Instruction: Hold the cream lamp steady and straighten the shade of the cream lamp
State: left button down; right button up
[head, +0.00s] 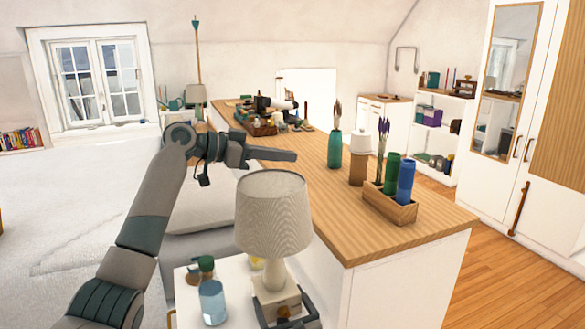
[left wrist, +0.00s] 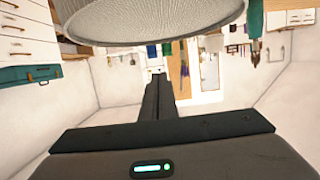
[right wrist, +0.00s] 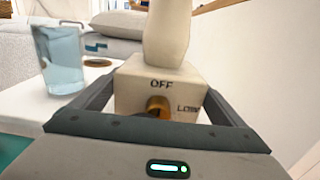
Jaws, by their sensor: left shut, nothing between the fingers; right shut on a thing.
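The cream lamp has a pale fabric shade (head: 273,214) and a square base (head: 277,300) on a white stand. The shade looks close to level; I cannot tell a slight tilt. My right gripper (right wrist: 160,88) is shut on the lamp base, one finger on each side, below the stem. My left gripper (head: 294,156) is shut and empty, just above and behind the shade's top in the head view. In the left wrist view, the shade (left wrist: 150,18) is close by, with a visible gap to the fingers.
A long wooden counter (head: 350,222) with a planter box (head: 390,206) lies to the right. The carpet (head: 70,220) at left is clear.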

pick_arm(q)
jog(key=v, duration=0.7)
jog(key=shift+s+a, duration=0.1)
jog(key=shift+a, duration=0.15)
pick_arm(e)
jog(key=o, duration=1.8)
jog(key=shift+c, duration=0.2)
jog(key=shift+s, duration=0.1)
jog(key=v, duration=1.1)
jog(key=shift+s+d, duration=0.2)
jog(key=shift+s, duration=0.15)
